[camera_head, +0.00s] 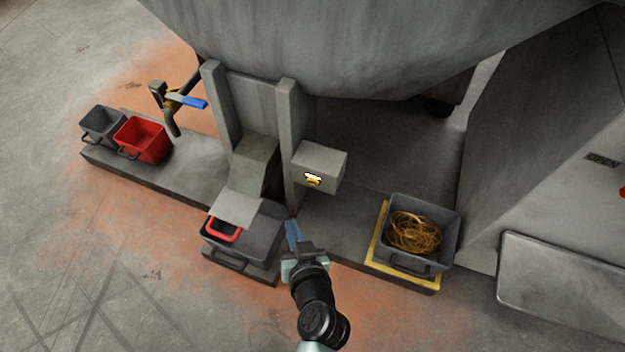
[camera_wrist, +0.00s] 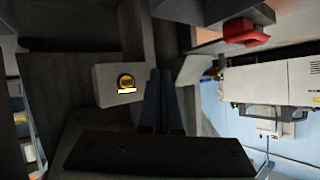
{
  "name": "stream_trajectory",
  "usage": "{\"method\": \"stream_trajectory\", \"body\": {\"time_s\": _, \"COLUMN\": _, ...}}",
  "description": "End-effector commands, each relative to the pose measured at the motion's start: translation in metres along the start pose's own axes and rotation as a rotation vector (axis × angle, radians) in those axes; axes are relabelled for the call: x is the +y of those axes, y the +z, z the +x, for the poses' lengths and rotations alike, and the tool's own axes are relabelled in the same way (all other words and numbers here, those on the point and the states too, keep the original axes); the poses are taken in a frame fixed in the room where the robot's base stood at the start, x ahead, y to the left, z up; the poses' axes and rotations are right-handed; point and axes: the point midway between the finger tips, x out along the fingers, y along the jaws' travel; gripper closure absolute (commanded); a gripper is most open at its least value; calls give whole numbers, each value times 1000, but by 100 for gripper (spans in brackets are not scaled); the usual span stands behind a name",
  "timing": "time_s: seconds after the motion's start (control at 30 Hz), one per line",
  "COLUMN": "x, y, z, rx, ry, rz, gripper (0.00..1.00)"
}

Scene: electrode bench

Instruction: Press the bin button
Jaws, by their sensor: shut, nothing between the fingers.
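A yellow button with a bright white mark (camera_head: 313,179) sits on the front face of a grey box (camera_head: 325,160), mounted beside an upright post under the large grey vessel. In the wrist view the same button (camera_wrist: 126,82) shows on the pale box face (camera_wrist: 105,90), left of the fingertips. My gripper (camera_head: 292,228) is shut and empty, its blue fingers together, below and slightly left of the button in the head view. The shut fingers also show in the wrist view (camera_wrist: 161,74). I see no contact with the button; the exact gap is hard to tell.
A dark grey bin (camera_head: 268,238) with a red-rimmed thing inside stands under a chute (camera_head: 240,205), left of my gripper. Another grey bin (camera_head: 451,232) holding tangled brown wire stands on a yellow-edged base at right. A red bin (camera_head: 142,140) stands at far left.

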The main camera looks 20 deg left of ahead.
Motion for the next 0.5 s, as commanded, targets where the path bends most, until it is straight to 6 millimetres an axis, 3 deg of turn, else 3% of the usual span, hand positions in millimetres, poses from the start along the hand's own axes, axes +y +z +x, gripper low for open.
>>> {"method": "stream_trajectory", "body": {"time_s": 0.5, "x": 35, "y": -34, "z": 48, "rx": 3, "ry": 1, "rz": -2, "gripper": 100}}
